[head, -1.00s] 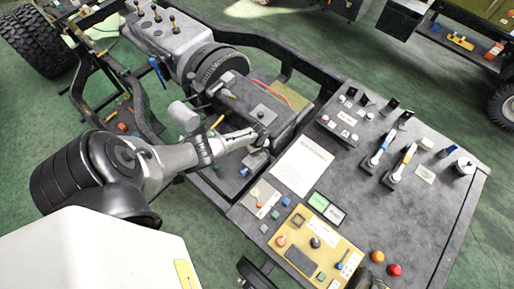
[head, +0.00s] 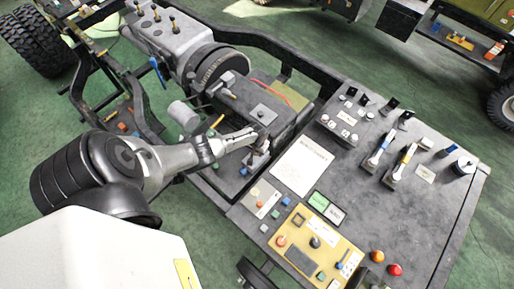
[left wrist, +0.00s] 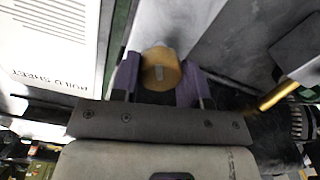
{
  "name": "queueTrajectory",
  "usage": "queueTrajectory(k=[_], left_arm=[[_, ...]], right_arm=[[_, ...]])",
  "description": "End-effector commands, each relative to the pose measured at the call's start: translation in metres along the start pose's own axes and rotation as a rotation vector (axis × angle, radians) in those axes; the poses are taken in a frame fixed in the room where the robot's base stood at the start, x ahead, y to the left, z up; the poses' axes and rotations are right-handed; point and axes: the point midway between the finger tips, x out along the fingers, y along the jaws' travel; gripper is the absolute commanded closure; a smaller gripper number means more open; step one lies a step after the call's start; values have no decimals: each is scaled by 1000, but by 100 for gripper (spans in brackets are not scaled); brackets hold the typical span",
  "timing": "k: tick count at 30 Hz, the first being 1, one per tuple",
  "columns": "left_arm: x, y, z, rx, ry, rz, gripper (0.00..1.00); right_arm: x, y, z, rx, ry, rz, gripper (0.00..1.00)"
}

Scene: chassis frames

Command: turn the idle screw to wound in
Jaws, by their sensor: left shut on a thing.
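The idle screw shows as a brass round head with a pale slot-like mark (left wrist: 160,72) in the left wrist view. My left gripper (left wrist: 160,85) has its purple fingers on both sides of that head and is shut on it. In the head view my left gripper (head: 261,152) reaches in from the left to the side of the dark engine block (head: 262,112). The screw itself is hidden there by the gripper. My right gripper is not in view.
A white build sheet (head: 301,167) lies on the dark bench panel right of the gripper. A yellow control panel (head: 318,246) sits near the front, with levers (head: 403,162) further right. A brass rod (left wrist: 278,97) is close to the gripper's right in the wrist view.

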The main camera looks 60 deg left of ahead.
Motion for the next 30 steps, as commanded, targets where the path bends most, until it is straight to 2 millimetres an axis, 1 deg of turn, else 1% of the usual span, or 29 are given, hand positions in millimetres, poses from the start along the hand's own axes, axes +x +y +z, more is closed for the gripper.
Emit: queueTrajectory(k=[30], left_arm=[[1, 0, 0, 968, 1, -1, 83]], right_arm=[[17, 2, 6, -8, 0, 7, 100]])
